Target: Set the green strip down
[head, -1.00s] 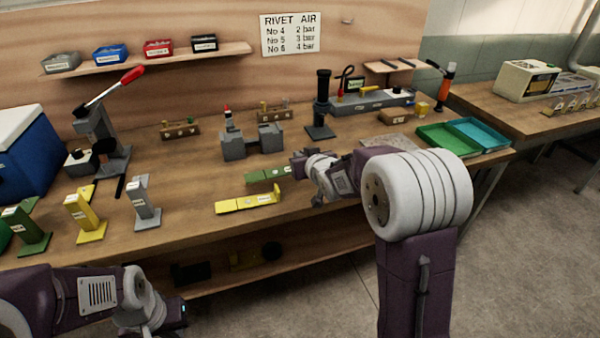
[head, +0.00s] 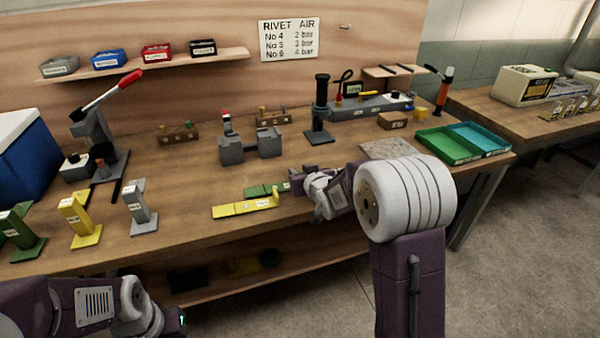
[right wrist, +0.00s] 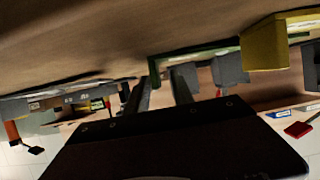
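The green strip (head: 265,189) lies flat, or nearly so, on the workbench behind the yellow strip (head: 240,206). My right gripper (head: 293,184) is low over the bench at the green strip's right end. In the right wrist view, which looks upside down, the green strip (right wrist: 205,51) lies just beyond the fingertips, its small upturned end close to one finger. The two fingers of my right gripper (right wrist: 163,80) stand apart with a visible gap, so it looks open. My left arm is at the lower left; its fingers are not clearly visible.
Green, yellow and grey stands (head: 139,206) line the bench's left front. A grey vise-like block (head: 250,146) stands behind the strips. A green tray (head: 447,146) and blue tray (head: 480,138) sit at the right. The bench between the strips and the grey stand is clear.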

